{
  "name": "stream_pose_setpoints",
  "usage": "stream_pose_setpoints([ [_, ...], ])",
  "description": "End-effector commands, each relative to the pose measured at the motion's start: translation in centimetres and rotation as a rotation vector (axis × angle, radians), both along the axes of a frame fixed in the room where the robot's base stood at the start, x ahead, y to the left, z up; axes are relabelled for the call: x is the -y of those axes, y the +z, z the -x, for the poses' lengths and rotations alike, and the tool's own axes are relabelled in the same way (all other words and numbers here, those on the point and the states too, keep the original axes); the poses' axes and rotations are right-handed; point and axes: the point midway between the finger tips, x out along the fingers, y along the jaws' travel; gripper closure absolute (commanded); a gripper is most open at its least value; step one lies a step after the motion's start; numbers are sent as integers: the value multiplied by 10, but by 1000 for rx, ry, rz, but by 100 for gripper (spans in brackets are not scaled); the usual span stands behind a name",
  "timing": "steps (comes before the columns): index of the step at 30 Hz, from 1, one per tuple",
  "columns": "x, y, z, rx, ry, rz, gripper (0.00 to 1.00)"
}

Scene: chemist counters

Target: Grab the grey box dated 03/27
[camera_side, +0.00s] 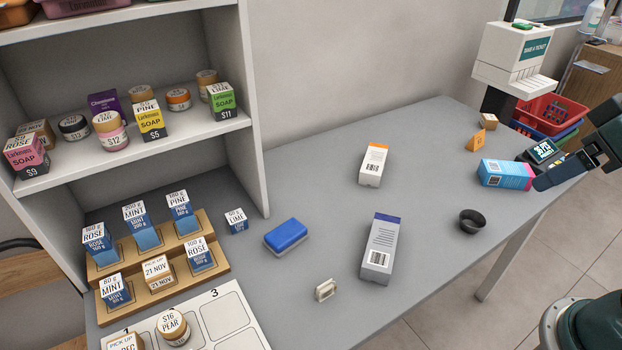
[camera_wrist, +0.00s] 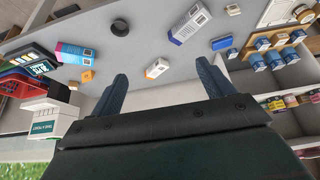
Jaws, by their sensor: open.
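A grey box (camera_side: 380,247) with a dark blue end lies on the grey counter in the side view, a barcode label on its near end. It also shows at the top of the wrist view (camera_wrist: 189,23). I cannot read a date on it. My gripper (camera_wrist: 163,80) is open and empty, with both dark fingers showing in the wrist view. In the side view my gripper (camera_side: 542,183) is at the right edge, partly cut off, beside the pink and blue box (camera_side: 505,173) and well away from the grey box. I cannot tell whether it touches the pink and blue box.
A white box with an orange end (camera_side: 373,164), a blue sponge-like block (camera_side: 286,237), a black bowl (camera_side: 472,221) and a small beige item (camera_side: 326,290) surround the grey box with gaps. Shelves and wooden stepped racks (camera_side: 215,268) fill the left. A ticket dispenser (camera_side: 512,58) stands at the back right.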

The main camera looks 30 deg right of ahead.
Motion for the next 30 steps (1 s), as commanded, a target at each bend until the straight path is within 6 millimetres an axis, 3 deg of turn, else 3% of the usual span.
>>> stream_pose_setpoints([
  [14, -2, 0, -10, -23, -29, -21, 20],
  [30, -25, -20, -86, -183, -275, -148, 20],
])
